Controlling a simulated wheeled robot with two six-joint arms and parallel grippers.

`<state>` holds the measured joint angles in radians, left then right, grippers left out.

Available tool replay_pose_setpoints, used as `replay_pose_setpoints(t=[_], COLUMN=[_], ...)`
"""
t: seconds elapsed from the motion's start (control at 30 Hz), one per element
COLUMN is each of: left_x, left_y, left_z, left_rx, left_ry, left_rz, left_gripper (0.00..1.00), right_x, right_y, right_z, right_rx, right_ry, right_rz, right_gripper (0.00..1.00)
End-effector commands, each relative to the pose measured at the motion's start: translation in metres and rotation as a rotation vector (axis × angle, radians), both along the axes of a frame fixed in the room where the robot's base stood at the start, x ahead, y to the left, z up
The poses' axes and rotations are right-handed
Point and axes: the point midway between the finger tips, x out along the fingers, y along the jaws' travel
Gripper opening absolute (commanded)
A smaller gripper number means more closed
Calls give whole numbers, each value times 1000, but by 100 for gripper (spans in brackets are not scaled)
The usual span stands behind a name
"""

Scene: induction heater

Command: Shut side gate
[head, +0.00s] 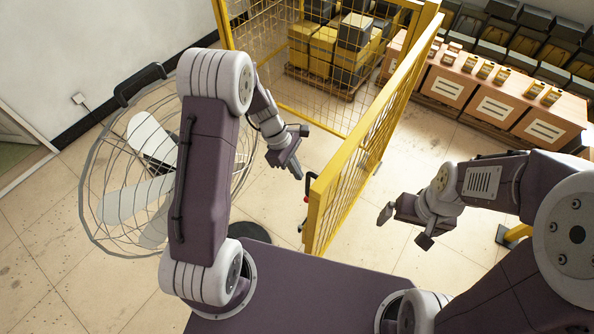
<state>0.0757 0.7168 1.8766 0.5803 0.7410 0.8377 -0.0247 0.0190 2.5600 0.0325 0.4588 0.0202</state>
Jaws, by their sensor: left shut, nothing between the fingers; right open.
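The side gate (376,128) is a yellow-framed mesh panel. It runs from the near middle toward the back right and stands at an angle to the yellow mesh fence behind it. A small red-tipped handle (307,199) shows at its near end. My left gripper (297,170) is shut and empty, just left of the gate's near end; I cannot tell whether it touches the frame. My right gripper (404,227) is open and empty, to the right of the gate and apart from it.
A large caged fan (135,180) stands at the left, partly behind my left arm. Yellow and dark crates (335,50) sit on a pallet inside the fence. Wooden boxes (500,105) and dark bins line the back right. Tiled floor is clear between gate and boxes.

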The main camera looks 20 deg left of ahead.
Motion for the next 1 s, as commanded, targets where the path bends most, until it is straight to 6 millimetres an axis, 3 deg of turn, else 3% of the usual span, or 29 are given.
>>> replay_pose_setpoints(t=[0.33, 0.47, 0.5, 0.83, 1.0], left_x=[0, 0, 0, 1, 5], left_y=[0, 0, 0, 2, 15], left_z=[0, 0, 0, 4, 34], left_rx=[0, 0, 0, 0, 0], left_ry=[0, 0, 0, -4, -8], left_rz=[0, 0, 0, -1, 1], left_gripper=[0, 34, 36, 36, 36], right_x=[0, 0, 0, 0, 0], right_y=[0, 0, 0, 0, 0], right_z=[0, 0, 0, -2, -14], right_rx=[0, 0, 0, 0, 0], right_ry=[0, 0, 0, 0, 0], right_rz=[0, 0, 0, 0, 0], right_gripper=[99, 99, 99, 99, 99])
